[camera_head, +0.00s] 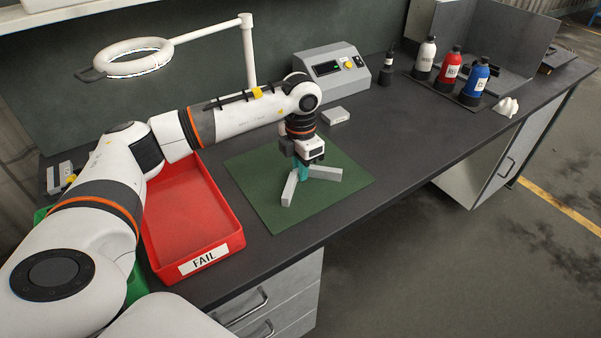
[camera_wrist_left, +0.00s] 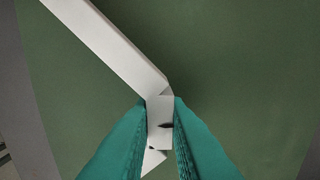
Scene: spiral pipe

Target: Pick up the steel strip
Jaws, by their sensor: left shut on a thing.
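The steel strip (camera_head: 290,187) is a pale grey bar with a bend in it, on the green mat (camera_head: 256,208) in the head view. In the left wrist view one long arm of the strip (camera_wrist_left: 108,45) runs to the upper left. My left gripper (camera_head: 303,176) points down over the mat. Its teal fingers (camera_wrist_left: 160,125) are shut on the strip close to the bend. Part of the strip is hidden behind the fingers. I cannot tell whether the strip touches the mat. My right gripper is not in view.
A red tray marked FAIL (camera_head: 193,215) stands left of the mat. A grey control box (camera_head: 331,70) and a small grey block (camera_head: 335,116) are behind it. Several bottles (camera_head: 450,66) stand at the back right. A white ring lamp (camera_head: 132,58) hangs above. The bench right of the mat is clear.

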